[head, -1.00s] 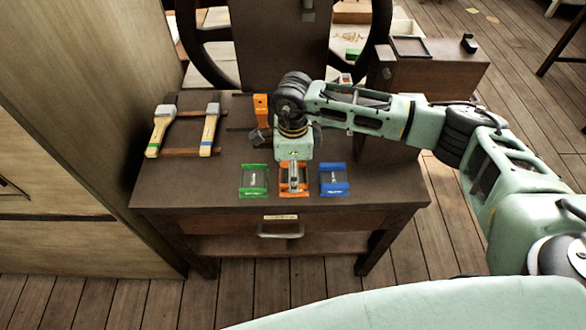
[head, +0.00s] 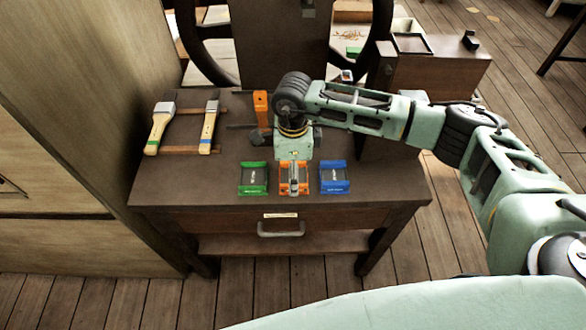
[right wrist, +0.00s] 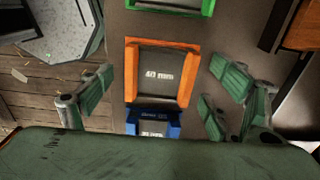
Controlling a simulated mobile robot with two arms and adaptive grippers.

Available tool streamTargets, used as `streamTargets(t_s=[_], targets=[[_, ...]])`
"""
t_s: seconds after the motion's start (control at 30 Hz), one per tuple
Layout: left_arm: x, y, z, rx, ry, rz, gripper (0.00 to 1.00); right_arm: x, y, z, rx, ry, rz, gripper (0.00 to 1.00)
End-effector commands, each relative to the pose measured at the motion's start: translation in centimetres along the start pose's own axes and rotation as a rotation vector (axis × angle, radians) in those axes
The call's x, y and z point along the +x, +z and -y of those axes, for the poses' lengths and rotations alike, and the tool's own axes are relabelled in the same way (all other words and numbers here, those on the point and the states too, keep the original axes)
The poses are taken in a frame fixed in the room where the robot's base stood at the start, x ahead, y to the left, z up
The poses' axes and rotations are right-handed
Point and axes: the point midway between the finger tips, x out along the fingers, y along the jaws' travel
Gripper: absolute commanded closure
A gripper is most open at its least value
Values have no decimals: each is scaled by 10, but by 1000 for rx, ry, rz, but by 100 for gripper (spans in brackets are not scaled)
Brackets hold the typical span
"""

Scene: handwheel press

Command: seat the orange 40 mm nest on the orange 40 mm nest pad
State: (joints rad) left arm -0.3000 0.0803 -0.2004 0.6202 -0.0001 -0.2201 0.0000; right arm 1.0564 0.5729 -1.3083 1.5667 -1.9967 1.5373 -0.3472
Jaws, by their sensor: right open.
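The orange 40 mm nest (right wrist: 160,90) is a dark plate with raised orange side walls and a "40 mm" label. In the head view the orange nest (head: 284,189) lies between a green one and a blue one near the table's front edge. My right gripper (head: 294,178) is over it, pointing down, and covers its middle. In the right wrist view the right gripper's fingers (right wrist: 160,80) are spread wide to both sides of the nest, with nothing held. I cannot make out a separate orange pad. My left gripper is out of view.
A green nest (head: 253,178) and a blue nest (head: 335,177) flank the orange one closely. An orange upright block (head: 261,107) stands behind. Two wooden-handled tools (head: 159,128) lie on a rack at left. The dark press with its handwheel (head: 190,40) rises at the back.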

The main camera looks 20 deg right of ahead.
Motion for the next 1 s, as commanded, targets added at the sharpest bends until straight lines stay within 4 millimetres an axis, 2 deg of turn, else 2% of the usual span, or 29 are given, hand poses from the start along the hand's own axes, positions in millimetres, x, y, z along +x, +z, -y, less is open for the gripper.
streamTargets(t_s=[0.13, 0.23, 0.37, 0.7, 0.83, 1.0], targets=[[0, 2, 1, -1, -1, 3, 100, 0, 0, 0, 0, 1, -1, 18], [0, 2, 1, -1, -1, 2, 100, -8, 0, 0, 1, 0, -1, 18], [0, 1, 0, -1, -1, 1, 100, -30, 0, 1, -1, -3, 1, 18], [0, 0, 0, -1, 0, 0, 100, -99, 0, 1, 0, -2, 1, 18], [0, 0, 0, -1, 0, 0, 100, -113, 0, 1, 0, -1, 0, 18], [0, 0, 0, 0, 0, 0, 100, -120, 0, 0, 0, 0, 0, 18]])
